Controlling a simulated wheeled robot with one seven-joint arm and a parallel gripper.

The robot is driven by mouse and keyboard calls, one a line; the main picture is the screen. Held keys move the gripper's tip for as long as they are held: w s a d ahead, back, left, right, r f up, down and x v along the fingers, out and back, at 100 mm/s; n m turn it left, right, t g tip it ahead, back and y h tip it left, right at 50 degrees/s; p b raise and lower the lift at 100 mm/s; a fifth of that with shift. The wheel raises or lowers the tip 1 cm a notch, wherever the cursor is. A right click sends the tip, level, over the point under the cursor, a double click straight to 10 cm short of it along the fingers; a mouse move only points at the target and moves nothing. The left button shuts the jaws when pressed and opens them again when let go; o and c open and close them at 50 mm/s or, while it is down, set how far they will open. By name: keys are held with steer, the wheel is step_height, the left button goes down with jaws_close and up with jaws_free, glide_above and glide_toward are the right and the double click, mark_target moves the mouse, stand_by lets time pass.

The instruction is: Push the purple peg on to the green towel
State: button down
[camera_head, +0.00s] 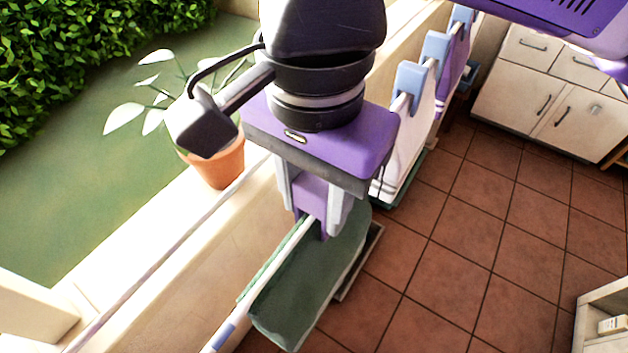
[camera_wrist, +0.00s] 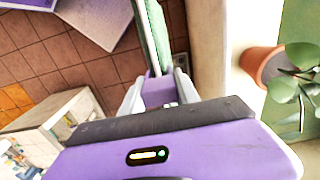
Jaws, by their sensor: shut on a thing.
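The purple peg (camera_head: 312,192) is between the fingers of my gripper (camera_head: 314,208), which is shut on it at the rail (camera_head: 286,250). The green towel (camera_head: 312,275) hangs over the rail just below the gripper in the head view. In the wrist view, the purple peg (camera_wrist: 158,92) shows between the pale fingers of my gripper (camera_wrist: 157,80), with the green towel (camera_wrist: 158,28) just beyond it. The peg's lower end is close to the towel's edge. I cannot tell whether it grips the cloth, as my gripper hides part of it.
Blue pegs (camera_head: 410,80) hold a white towel (camera_head: 392,165) and a purple towel (camera_head: 452,60) farther along the rail. A potted plant (camera_head: 222,162) stands on the sill beside my gripper. Tiled floor (camera_head: 465,235) is open to the right, with cabinets (camera_head: 550,90) behind.

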mark_target(314, 185)
steer(key=shift+f, duration=0.15)
steer(key=c, duration=0.8)
jaws_free()
step_height(314, 185, up, 6)
steer(key=p, duration=0.6)
steer(key=shift+r, duration=1.05)
